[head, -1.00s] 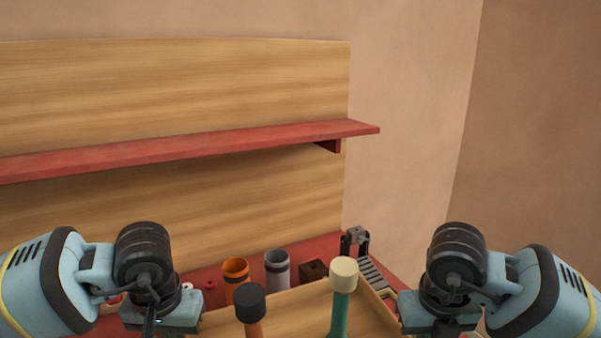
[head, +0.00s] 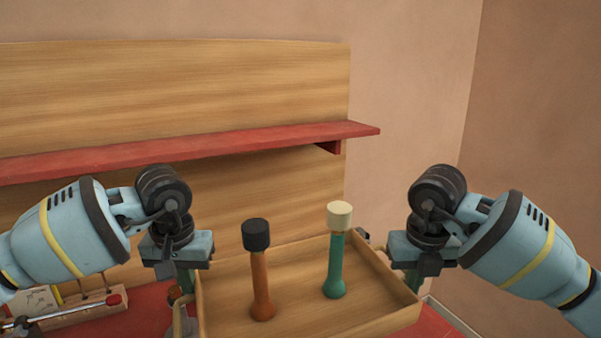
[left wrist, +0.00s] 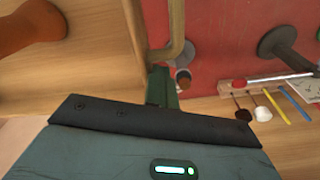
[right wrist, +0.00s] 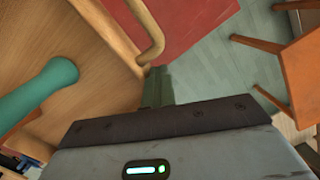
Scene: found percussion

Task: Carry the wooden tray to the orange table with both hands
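The wooden tray (head: 300,318) is held up above the red bench, between my two grippers. An orange mallet (head: 261,285) with a black head and a green mallet (head: 336,265) with a cream head stand on it. My left gripper (head: 186,280) is at its left side; the left wrist view shows the fingers (left wrist: 160,88) closed at the brass handle (left wrist: 176,42). My right gripper (head: 412,280) is at the right side, its fingers (right wrist: 157,88) closed at the other handle (right wrist: 154,40). An orange table (right wrist: 300,72) shows partly in the right wrist view.
The red bench top (head: 95,322) below holds small items, including a wooden rack (head: 85,312) at left. A red shelf (head: 200,146) juts from the wooden back panel behind the tray. Pale floor (right wrist: 262,58) shows around the orange table.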

